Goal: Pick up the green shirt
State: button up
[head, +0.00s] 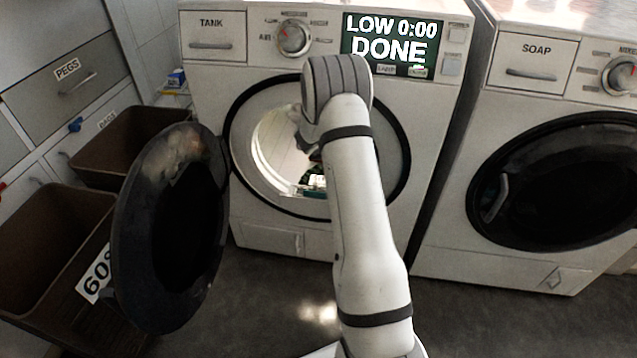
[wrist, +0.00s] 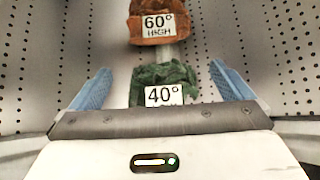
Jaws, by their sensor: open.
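The green shirt (wrist: 165,76) is a crumpled green bundle with a white "40°" label. It lies in the washer drum, seen in the wrist view. My gripper (wrist: 163,85) is open, with its blue fingers on either side of the shirt and apart from it. In the head view my arm reaches into the open left washer (head: 240,165) and hides most of the drum opening. A bit of green shows low in the opening, too small to make out clearly.
An orange-brown bundle (wrist: 150,28) labelled "60° HIGH" lies beyond the shirt. Perforated drum walls (wrist: 270,50) rise at both sides. The open black washer door (head: 170,230) stands left of my arm, near brown bins (head: 50,240). A second washer (head: 550,170) at right is closed.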

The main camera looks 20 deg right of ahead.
notch_tip(320, 180, down, 7)
jog(key=b, duration=0.6)
jog(key=shift+a+r, duration=0.1)
jog(key=shift+a, duration=0.05)
jog(key=shift+w+f+b, duration=0.1)
jog(key=shift+f+b, duration=0.25)
jog(key=shift+f, duration=0.2)
jog(key=x, duration=0.7)
jog(key=shift+w+b, duration=0.1)
jog(key=shift+b, duration=0.3)
jog(key=shift+c, duration=0.3)
jog(key=c, duration=1.1)
